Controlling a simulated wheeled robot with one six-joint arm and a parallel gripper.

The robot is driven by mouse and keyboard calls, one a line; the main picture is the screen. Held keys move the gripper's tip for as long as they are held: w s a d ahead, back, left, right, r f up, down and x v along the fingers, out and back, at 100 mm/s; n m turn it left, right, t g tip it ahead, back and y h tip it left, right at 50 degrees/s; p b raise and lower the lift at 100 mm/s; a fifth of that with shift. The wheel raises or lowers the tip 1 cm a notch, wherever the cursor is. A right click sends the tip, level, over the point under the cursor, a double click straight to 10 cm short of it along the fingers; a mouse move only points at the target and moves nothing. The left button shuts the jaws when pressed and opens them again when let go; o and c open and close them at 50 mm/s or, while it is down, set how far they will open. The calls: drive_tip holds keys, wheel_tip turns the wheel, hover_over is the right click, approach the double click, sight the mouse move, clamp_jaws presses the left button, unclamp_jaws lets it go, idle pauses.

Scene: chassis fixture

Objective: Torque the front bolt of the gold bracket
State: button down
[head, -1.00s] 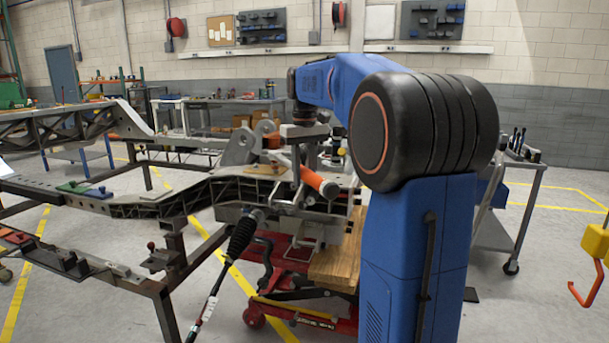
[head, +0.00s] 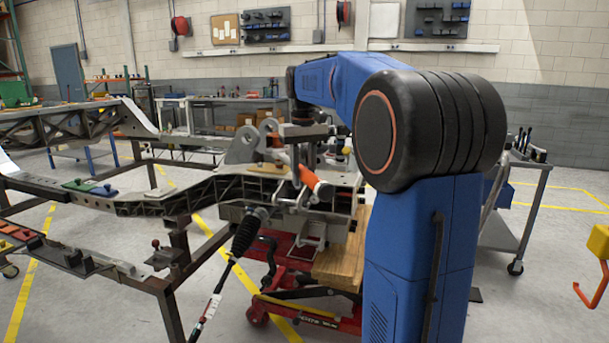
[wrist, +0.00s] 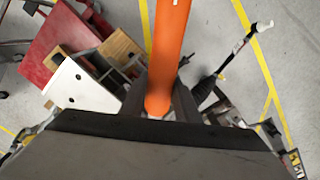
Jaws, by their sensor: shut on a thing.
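My gripper (head: 297,172) is at the end of the blue arm, above the near chassis rail. It is shut on an orange-handled tool (head: 310,178), held tilted beside the rail. In the wrist view the orange handle (wrist: 170,45) runs up between the dark fingers (wrist: 157,100); the tool's working end is not visible. A small gold-tan piece (head: 262,168) lies on the rail beside the grey upright lugs, left of the gripper; it may be the gold bracket. I cannot make out its front bolt. The tool appears apart from this piece.
The chassis rail (head: 140,207) runs left from the gripper. A black rubber boot on a rod (head: 245,235) hangs below it. A red lift (head: 285,300) with a wooden block (head: 340,262) stands underneath.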

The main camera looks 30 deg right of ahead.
drive_tip(key=shift+w+a+m, duration=0.2)
drive_tip(key=shift+a+m, duration=0.15)
drive_tip(key=shift+a, duration=0.4)
drive_tip(key=shift+w+a+m, duration=0.25)
drive_tip(key=shift+a+m, duration=0.15)
drive_tip(key=shift+a, duration=0.3)
drive_tip(key=shift+w+a+m, duration=0.2)
drive_tip(key=shift+a+m, duration=0.15)
drive_tip(key=shift+a, duration=0.4)
idle(0.9)
drive_tip(key=shift+r, duration=1.15)
idle(0.7)
drive_tip(key=shift+r, duration=2.35)
